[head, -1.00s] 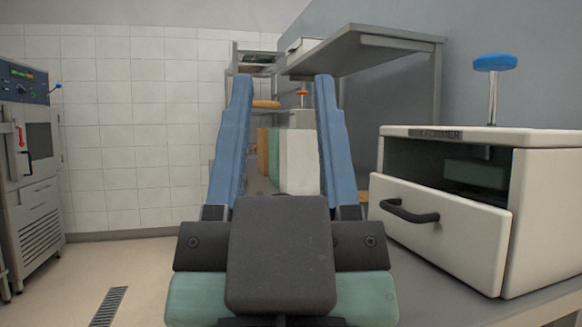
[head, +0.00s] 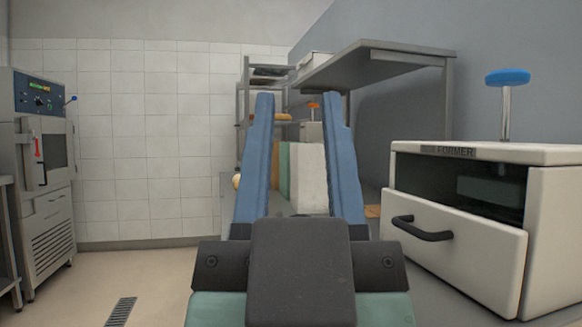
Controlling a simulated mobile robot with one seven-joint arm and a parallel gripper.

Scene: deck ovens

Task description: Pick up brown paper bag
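My gripper (head: 299,98) fills the middle of the head view. Its two blue fingers are apart, with nothing between them. Beyond the fingers, several upright packages stand in a row on the counter. A narrow brown strip (head: 274,152) at the left of the row may be the brown paper bag; the left finger hides part of it. A green package (head: 284,165) and a pale package (head: 307,175) stand to its right. The gripper is nearer the camera than the row and not seen touching it. The bases of the packages are partly hidden.
A cream former machine (head: 450,238) with a handled front panel and a blue-topped lever (head: 507,77) stands close on the right. A grey shelf (head: 372,62) overhangs the counter. A rack (head: 270,72) stands behind. An oven (head: 40,150) is at left, with clear floor before it.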

